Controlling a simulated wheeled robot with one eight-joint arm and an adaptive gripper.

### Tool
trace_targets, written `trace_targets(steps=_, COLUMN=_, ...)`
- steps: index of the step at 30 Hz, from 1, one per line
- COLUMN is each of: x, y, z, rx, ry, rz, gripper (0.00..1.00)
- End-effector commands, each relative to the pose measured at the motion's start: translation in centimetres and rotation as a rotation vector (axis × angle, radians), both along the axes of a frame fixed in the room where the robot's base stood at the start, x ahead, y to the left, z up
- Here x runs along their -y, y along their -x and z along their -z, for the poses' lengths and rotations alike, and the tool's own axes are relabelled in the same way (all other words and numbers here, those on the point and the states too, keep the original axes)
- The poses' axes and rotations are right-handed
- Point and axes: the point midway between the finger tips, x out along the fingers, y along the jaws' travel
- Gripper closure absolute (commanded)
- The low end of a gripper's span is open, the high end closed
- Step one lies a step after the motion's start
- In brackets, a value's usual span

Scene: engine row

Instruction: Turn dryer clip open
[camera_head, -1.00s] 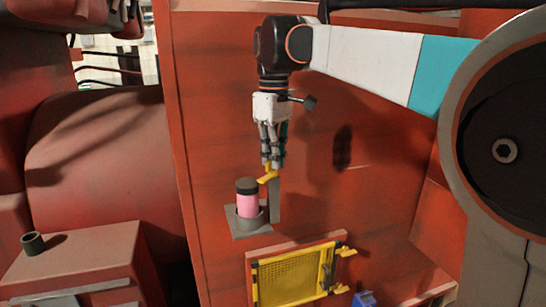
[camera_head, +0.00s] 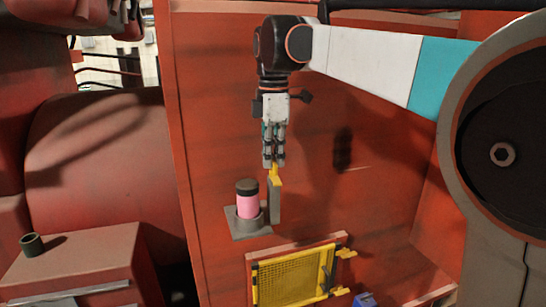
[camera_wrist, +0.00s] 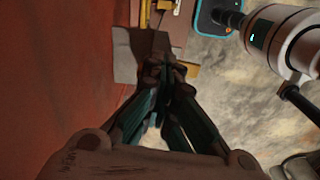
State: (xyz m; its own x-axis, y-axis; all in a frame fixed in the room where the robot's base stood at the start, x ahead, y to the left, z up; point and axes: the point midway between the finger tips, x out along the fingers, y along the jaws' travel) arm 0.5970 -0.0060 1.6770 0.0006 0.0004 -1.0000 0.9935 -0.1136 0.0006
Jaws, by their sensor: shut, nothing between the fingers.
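The yellow dryer clip (camera_head: 275,176) sits on top of a grey upright post (camera_head: 274,203). It is turned away from the dryer, a pink cylinder with a dark cap (camera_head: 247,205) standing in a grey holder to the left of the post. My gripper (camera_head: 273,165) points down with its fingers shut and empty. Its fingertips are right at the clip; I cannot tell whether they touch it. In the wrist view, my gripper's (camera_wrist: 167,66) closed fingers hide much of what lies beneath, with a bit of yellow beside the tips.
A yellow mesh panel in a frame (camera_head: 292,277) is below the dryer, with a small blue object (camera_head: 364,300) to its right. A red wall (camera_head: 215,120) stands behind my gripper. A dark cup (camera_head: 32,244) sits on a red block at the left.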

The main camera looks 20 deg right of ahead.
Motion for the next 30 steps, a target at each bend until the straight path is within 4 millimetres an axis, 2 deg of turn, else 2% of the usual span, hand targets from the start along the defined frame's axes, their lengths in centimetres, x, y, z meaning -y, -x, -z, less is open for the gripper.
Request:
trace_targets(steps=9, x=-0.02, y=0.09, z=0.13, rx=-0.003, ry=0.0, rz=-0.111, gripper=1.0)
trace_targets(steps=25, x=0.0, y=0.12, z=0.2, rx=-0.004, ry=0.0, rz=-0.13, gripper=1.0)
trace_targets(steps=27, x=0.0, y=0.12, z=0.21, rx=-0.004, ry=0.0, rz=-0.13, gripper=0.86)
trace_targets(steps=28, x=0.0, y=0.12, z=0.21, rx=-0.004, ry=0.0, rz=-0.13, gripper=0.82)
trace_targets(steps=30, x=0.0, y=0.12, z=0.21, rx=-0.004, ry=0.0, rz=-0.13, gripper=0.82)
